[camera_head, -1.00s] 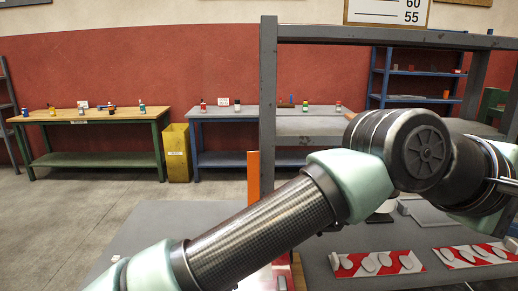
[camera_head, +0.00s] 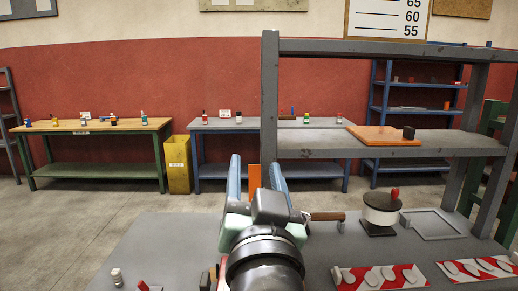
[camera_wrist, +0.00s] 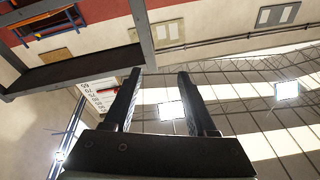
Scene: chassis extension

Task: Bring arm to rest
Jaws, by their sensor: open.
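My gripper (camera_head: 254,178) shows in the head view at the bottom middle, above the near grey table (camera_head: 160,240). Its two fingers point up and away from me and stand apart, with nothing visible between them. In the wrist view my gripper (camera_wrist: 157,95) is also open and empty. Beyond its fingers that view shows the ceiling with lights, the upper wall and part of the grey rack frame. The arm is folded low and close to me, and it hides part of the table.
A grey rack (camera_head: 270,110) stands on the right, with an orange board (camera_head: 383,136) on its shelf. A round pot-like object (camera_head: 381,208), a grey frame (camera_head: 430,225) and red-white striped plates (camera_head: 383,276) lie right of the gripper. Workbenches and a yellow bin (camera_head: 178,164) stand behind.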

